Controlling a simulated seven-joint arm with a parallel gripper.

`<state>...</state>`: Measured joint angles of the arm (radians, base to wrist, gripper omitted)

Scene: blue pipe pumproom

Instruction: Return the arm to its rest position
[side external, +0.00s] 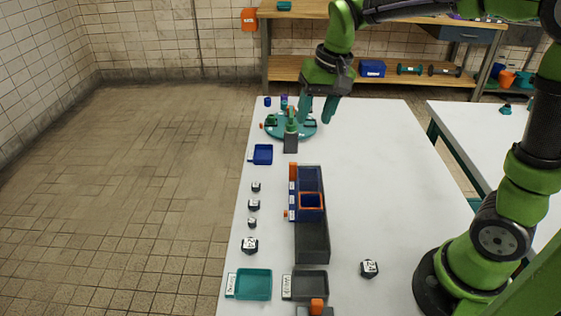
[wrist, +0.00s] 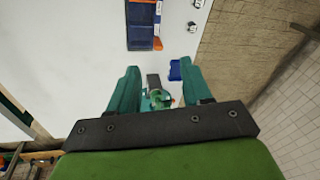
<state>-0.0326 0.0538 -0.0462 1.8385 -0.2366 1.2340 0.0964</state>
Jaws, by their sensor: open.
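My gripper (side external: 318,108) hangs over the far end of the white table (side external: 380,150), fingers pointing down. In the wrist view its two teal fingers (wrist: 160,88) are spread apart with nothing held between them. A round teal turntable (side external: 302,130) with small items on it lies just below and left of the fingers in the side view. A green piece on a dark grey block (side external: 290,143) stands at its near edge. In the wrist view the grey block (wrist: 153,81) shows beyond the gap between the fingers. My gripper appears apart from these things.
A long dark tray (side external: 313,240) with blue and orange bins runs down the table. A blue tray (side external: 262,154), a teal tray (side external: 253,284) and several small labelled dark blocks (side external: 250,245) lie around it. A workbench (side external: 400,75) stands behind.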

